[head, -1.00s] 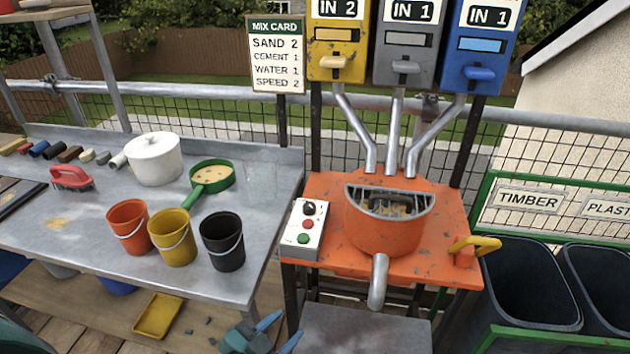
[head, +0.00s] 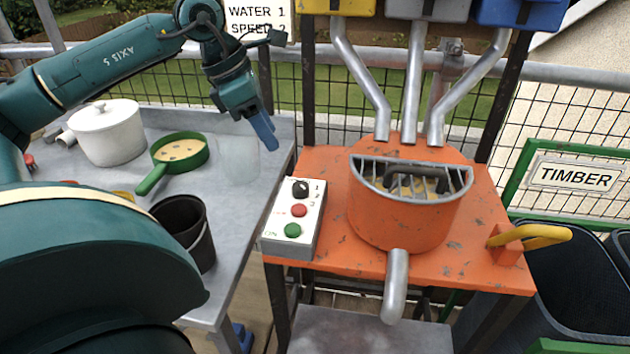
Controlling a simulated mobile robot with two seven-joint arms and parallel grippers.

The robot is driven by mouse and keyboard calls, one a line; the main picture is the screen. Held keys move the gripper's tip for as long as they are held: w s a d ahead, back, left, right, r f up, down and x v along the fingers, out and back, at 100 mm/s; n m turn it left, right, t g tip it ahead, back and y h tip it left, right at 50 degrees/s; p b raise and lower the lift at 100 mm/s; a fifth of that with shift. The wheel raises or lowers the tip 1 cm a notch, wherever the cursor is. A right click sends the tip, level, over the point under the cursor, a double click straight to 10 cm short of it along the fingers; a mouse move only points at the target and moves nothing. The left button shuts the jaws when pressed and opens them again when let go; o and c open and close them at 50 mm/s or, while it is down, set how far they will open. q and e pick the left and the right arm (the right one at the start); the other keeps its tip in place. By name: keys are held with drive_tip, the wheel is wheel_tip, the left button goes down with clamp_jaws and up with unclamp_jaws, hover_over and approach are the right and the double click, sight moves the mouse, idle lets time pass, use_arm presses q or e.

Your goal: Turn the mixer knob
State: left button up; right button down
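The mixer's control box (head: 273,243) stands at the left edge of the orange mixer table. It carries a black knob (head: 300,188) with the numbers 1, 2 and 3 beside it, a red button (head: 299,210) and a green button (head: 292,230). The knob's pointer is too small to read. My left gripper (head: 265,135) hangs above the back right of the grey worktable, up and left of the knob and apart from it. Its blue fingers overlap in this view, so its opening is unclear. My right gripper is not in view.
The orange mixer drum (head: 400,218) with its grate stands right of the box, metal chutes above it. A yellow handle (head: 535,237) sticks out right. A black bucket (head: 190,232), green pan (head: 180,154) and white pot (head: 105,132) stand on the worktable (head: 232,205).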

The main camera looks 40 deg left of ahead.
sight(300, 185)
use_arm(q)
drive_tip(key=x, duration=1.3)
drive_tip(key=shift+b, duration=0.4)
drive_tip(key=shift+r, duration=0.1)
drive_tip(key=shift+c, duration=0.2)
drive_tip(key=c, duration=0.6)
